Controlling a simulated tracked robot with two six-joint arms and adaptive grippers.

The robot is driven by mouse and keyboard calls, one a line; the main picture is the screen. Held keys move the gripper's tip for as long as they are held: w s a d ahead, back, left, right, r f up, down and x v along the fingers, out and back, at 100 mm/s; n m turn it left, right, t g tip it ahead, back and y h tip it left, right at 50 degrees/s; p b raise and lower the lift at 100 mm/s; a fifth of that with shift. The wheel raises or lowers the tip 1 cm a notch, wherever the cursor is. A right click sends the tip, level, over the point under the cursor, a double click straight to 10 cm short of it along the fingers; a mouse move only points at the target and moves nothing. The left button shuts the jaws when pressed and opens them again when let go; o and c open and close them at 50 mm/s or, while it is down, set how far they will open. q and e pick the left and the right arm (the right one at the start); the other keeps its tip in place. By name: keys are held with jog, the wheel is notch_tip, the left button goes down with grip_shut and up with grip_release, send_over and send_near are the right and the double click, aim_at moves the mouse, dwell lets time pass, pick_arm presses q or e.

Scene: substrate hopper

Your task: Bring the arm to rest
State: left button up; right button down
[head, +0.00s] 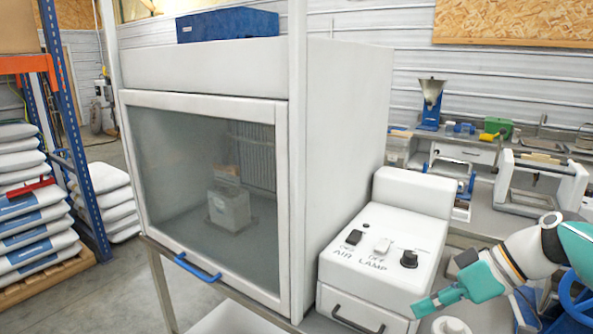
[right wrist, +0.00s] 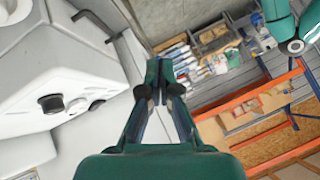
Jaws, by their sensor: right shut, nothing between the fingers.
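My right gripper (head: 425,304) comes in from the right in the head view, in front of the white control box (head: 390,245). Its teal fingers point left and are shut with nothing between them. In the right wrist view the same gripper (right wrist: 158,72) shows its fingers together, with the control box (right wrist: 60,75) to the left. In the head view I cannot tell how far the fingertips are from the box's drawer front. My left gripper is not in view.
A white cabinet (head: 345,130) with a glass front (head: 165,170) and blue handle (head: 198,267) stands left of the control box. The glass front is down. A bench (head: 480,219) with a blue hopper device (head: 431,105) is behind right. A sack rack (head: 75,130) is far left.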

jog(key=a+f+m+g+h, duration=0.1)
jog(key=a+f+m, duration=0.15)
jog(key=f, duration=1.05)
jog(key=a+f+m+h, duration=0.1)
jog(key=f+m+h, duration=0.15)
jog(key=f, duration=1.15)
jog(key=s+a+f+m, duration=0.2)
jog(key=s+f, duration=0.7)
jog(key=s, duration=0.1)
jog(key=s+a+f+m+g, duration=0.1)
jog(key=s+a+f+m, duration=0.1)
jog(key=s+f, duration=0.7)
jog(key=shift+s+a+f+m+h, duration=0.4)
jog(key=shift+s+a+h, duration=0.05)
jog(key=shift+a, duration=0.4)
